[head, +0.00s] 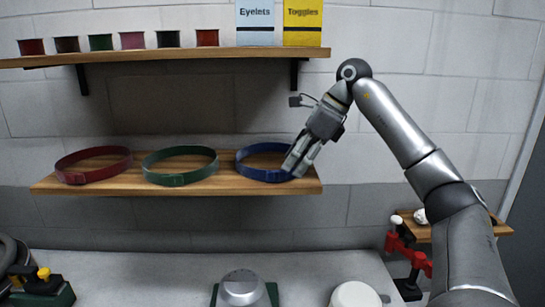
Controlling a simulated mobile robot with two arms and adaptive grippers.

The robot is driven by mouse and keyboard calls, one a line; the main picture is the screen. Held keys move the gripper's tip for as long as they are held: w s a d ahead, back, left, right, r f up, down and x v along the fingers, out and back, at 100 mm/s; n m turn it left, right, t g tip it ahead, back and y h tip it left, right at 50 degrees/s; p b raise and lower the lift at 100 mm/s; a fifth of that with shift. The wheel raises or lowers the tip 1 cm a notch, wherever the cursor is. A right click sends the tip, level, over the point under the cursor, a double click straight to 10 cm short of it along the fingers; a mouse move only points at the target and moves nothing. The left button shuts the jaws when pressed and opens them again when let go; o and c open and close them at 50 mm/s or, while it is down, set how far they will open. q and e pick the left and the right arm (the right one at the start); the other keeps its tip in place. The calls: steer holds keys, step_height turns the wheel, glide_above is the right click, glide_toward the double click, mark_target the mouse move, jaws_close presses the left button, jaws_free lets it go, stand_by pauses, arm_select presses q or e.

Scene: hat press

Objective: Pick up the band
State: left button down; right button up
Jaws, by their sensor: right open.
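Three ring-shaped bands lie side by side on the lower wooden shelf (112,188): a red band (94,176), a green band (180,178) and a blue band (258,174). Each has a buckle-like piece at its front. My right gripper (296,168) reaches in from the right, pointing down and left, with its fingers open at the right side of the blue band. The fingers hide part of that band. I cannot tell whether they touch it or straddle it. My left gripper is not in view.
An upper shelf (180,54) holds several small coloured spools and two boxes, Eyelets (255,24) and Toggles (303,24). Below, the grey worktop (140,283) carries a metal dome (242,288), a white round object (355,294) and a red clamp-like tool (408,252).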

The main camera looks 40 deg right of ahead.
mark_target(269, 171)
steer(key=shift+w+a+r, duration=0.1)
steer(key=shift+w+a, duration=0.35)
steer(key=shift+w, duration=0.15)
steer(key=shift+w+f, duration=0.2)
steer(key=shift+w, duration=0.2)
steer(key=shift+w+f+p, duration=0.1)
steer(key=shift+w+p, duration=0.15)
steer(key=shift+p, duration=0.1)
steer(key=shift+w+a+r+p, duration=0.2)
steer(key=shift+w+a+p, duration=0.5)
steer(key=shift+w, duration=0.05)
steer(key=shift+w+a+f+p, duration=0.2)
steer(key=shift+w+a+f, duration=0.3)
steer(key=shift+f, duration=0.15)
steer(key=shift+w+a+f+p, duration=0.15)
steer(key=shift+w+a+f, duration=0.3)
steer(key=shift+f, duration=0.15)
steer(key=shift+w+f, duration=0.1)
steer(key=shift+f, duration=0.15)
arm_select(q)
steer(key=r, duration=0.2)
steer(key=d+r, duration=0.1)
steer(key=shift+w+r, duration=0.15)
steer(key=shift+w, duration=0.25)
arm_select(e)
steer(key=shift+d, duration=0.2)
